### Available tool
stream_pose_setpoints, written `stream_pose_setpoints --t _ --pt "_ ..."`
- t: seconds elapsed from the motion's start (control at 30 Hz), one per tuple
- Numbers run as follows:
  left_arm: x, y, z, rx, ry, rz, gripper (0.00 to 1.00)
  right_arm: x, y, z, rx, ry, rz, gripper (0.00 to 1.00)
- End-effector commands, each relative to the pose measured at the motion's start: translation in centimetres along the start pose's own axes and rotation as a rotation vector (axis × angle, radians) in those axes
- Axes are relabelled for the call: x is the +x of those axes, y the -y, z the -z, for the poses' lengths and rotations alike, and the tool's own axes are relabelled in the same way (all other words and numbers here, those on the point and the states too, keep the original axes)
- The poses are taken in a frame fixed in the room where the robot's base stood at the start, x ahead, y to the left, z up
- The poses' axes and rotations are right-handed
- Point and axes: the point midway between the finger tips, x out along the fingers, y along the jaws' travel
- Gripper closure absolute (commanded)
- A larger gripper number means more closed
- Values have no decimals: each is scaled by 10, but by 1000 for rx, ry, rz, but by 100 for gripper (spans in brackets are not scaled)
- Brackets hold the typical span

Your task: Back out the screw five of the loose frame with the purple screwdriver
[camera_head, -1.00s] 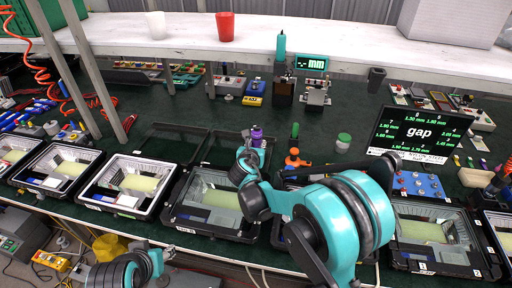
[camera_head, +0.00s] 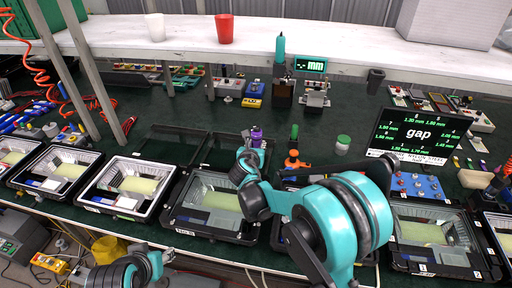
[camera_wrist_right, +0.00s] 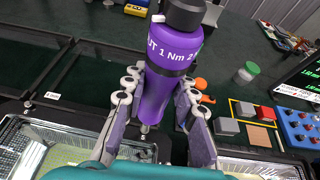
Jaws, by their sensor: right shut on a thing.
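The purple screwdriver (camera_wrist_right: 168,75) has a black cap and white lettering. It stands steeply in the right wrist view, and its purple handle also shows in the head view (camera_head: 256,134). My right gripper (camera_wrist_right: 159,84) is shut on its handle, one finger on each side. A dark open frame (camera_head: 172,146) lies behind the housings; it also shows in the right wrist view (camera_wrist_right: 60,68). I cannot tell whether this is the loose frame. The screwdriver's tip and screw five are not clearly visible. My left gripper (camera_head: 157,264) is low at the bottom left, its fingers unclear.
Floodlight housings (camera_head: 183,221) line the front of the dark green table. A gap display (camera_head: 420,132) and blue block (camera_head: 420,186) stand at right. An orange object (camera_head: 293,160) and green-lidded jar (camera_head: 343,142) stand behind my right arm.

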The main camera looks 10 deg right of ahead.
Motion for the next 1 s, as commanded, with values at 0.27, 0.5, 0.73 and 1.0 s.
stream_pose_setpoints --t 0.27,0.5,0.73,1.0 --pt "2 0 -2 0 0 0 57 1 0 2 -1 1 0 100" --pt "4 0 -3 0 0 0 57 2 0 5 0 1 0 100" --pt "5 0 -4 0 0 0 57 3 0 7 -1 1 0 100" --pt "7 0 -5 0 0 0 57 4 0 9 -1 1 0 100"
